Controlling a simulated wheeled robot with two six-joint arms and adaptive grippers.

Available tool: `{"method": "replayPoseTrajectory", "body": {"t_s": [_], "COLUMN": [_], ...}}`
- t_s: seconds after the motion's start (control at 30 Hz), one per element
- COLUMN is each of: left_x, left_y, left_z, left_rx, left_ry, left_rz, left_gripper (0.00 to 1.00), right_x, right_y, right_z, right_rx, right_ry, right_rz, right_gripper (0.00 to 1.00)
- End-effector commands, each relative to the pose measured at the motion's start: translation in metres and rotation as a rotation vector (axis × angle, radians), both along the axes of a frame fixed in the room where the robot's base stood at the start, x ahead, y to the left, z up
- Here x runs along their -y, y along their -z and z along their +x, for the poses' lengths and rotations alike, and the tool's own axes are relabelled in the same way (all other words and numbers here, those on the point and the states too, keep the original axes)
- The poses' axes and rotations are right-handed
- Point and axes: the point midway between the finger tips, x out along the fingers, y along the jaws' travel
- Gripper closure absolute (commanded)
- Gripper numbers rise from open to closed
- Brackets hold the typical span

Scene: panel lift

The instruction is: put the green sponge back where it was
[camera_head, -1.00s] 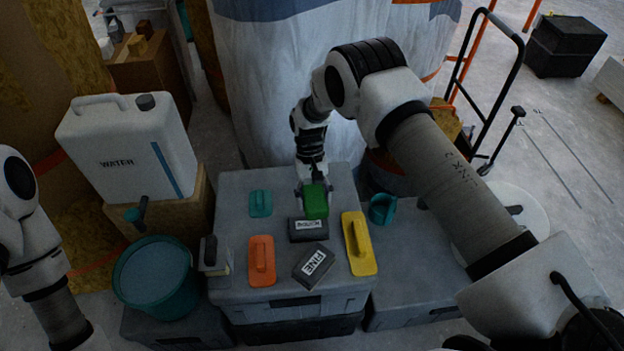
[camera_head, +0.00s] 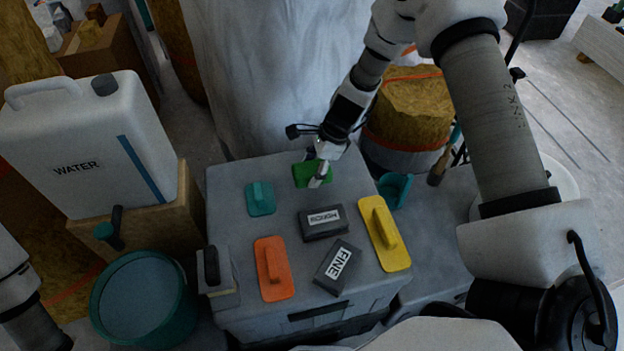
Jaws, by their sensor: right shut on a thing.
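The green sponge (camera_head: 303,174) is at the back of the grey case lid (camera_head: 228,232), behind the block marked ROUGH (camera_head: 315,229) and right of a small teal float (camera_head: 261,203). My right gripper (camera_head: 320,174) reaches in from the upper right and is shut on the sponge, its fingers covering part of it. The sponge appears flat at or just above the lid; I cannot tell whether it touches. My left arm shows at the left edge, but its gripper is out of view.
An orange float (camera_head: 272,282), a block marked FINE (camera_head: 345,257) and a yellow float (camera_head: 378,222) lie on the lid. A teal bucket (camera_head: 112,309) and a water container (camera_head: 62,150) stand left. A teal cup (camera_head: 393,191) is to the right.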

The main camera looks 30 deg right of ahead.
Motion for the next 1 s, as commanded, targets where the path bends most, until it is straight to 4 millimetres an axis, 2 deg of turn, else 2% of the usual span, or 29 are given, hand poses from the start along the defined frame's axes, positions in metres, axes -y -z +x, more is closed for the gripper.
{"method": "replayPoseTrajectory", "body": {"t_s": [0.03, 0.1, 0.47, 0.5, 0.57, 0.87, 1.0], "left_x": [0.000, 0.000, 0.000, 0.000, 0.000, 0.000, 0.000], "left_y": [0.007, 0.010, 0.012, 0.012, 0.011, 0.011, 0.004], "left_z": [0.000, 0.000, 0.000, 0.000, 0.000, 0.000, 0.000], "left_rx": [0.000, 0.000, 0.000, 0.000, 0.000, 0.000, 0.000], "left_ry": [0.000, 0.000, 0.000, 0.000, 0.000, 0.000, 0.000], "left_rz": [0.000, 0.000, 0.000, 0.000, 0.000, 0.000, 0.000], "left_gripper": [0.60, 0.60, 0.60, 0.60, 0.60, 0.60, 0.60], "right_x": [0.000, 0.000, 0.000, 0.000, 0.000, 0.000, 0.002], "right_y": [0.014, 0.024, 0.028, 0.028, 0.027, 0.027, 0.016], "right_z": [0.000, 0.000, 0.000, 0.000, 0.000, 0.000, 0.000], "right_rx": [-0.002, -0.002, 0.000, 0.000, 0.000, 0.001, 0.002], "right_ry": [-0.001, -0.002, -0.003, -0.003, -0.003, -0.004, -0.004], "right_rz": [0.000, -0.001, 0.000, 0.000, 0.000, 0.000, 0.001], "right_gripper": [0.71, 0.71, 0.71, 0.35, 0.14, 0.14, 0.14]}}
